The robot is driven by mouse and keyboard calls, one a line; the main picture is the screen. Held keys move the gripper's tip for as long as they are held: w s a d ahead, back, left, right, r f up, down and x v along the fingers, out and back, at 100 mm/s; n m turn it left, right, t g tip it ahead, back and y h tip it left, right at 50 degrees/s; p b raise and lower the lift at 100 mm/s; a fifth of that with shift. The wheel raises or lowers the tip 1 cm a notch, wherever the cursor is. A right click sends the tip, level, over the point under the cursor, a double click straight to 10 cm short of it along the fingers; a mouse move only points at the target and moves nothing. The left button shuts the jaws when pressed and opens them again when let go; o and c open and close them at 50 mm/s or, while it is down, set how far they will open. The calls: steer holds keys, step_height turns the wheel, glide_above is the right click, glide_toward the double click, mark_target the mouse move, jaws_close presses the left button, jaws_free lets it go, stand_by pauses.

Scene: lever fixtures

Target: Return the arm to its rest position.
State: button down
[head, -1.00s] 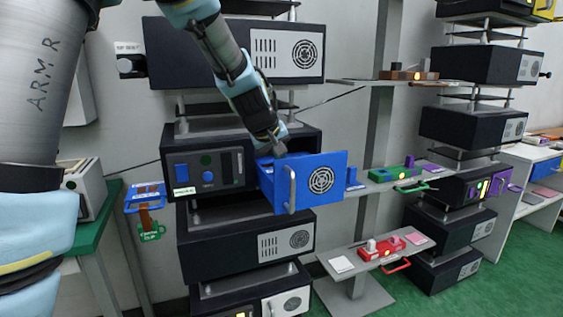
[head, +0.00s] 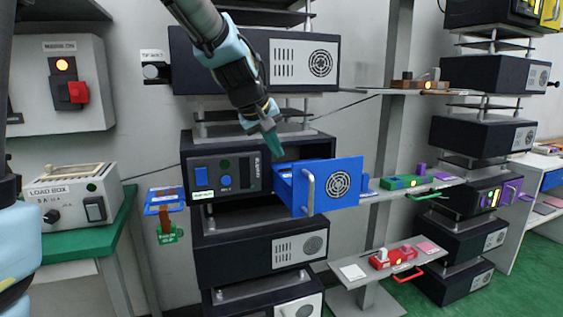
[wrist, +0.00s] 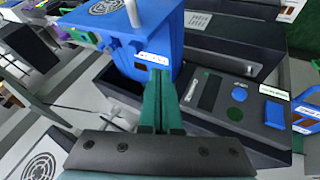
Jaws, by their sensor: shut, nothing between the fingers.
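My gripper (head: 275,146) hangs in front of the rack in the head view, pointing down. Its teal fingers are shut with nothing between them. Just right of and below the fingertips is a blue drawer (head: 337,186) with a white handle and a round vent, pulled out of a black unit (head: 224,173). In the wrist view my closed fingers (wrist: 160,92) overlap the blue drawer (wrist: 150,55) in the picture; I cannot tell the exact gap. The unit's panel (wrist: 238,105) with blue and green buttons lies right of the fingers there.
A white load box (head: 72,197) stands on a green table at the left. A mains box (head: 62,85) with a red switch is on the wall. Shelves hold a green fixture (head: 403,182) and a red one (head: 393,257). More black units (head: 482,72) stack at the right.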

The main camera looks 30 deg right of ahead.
steer(key=shift+v, duration=0.85)
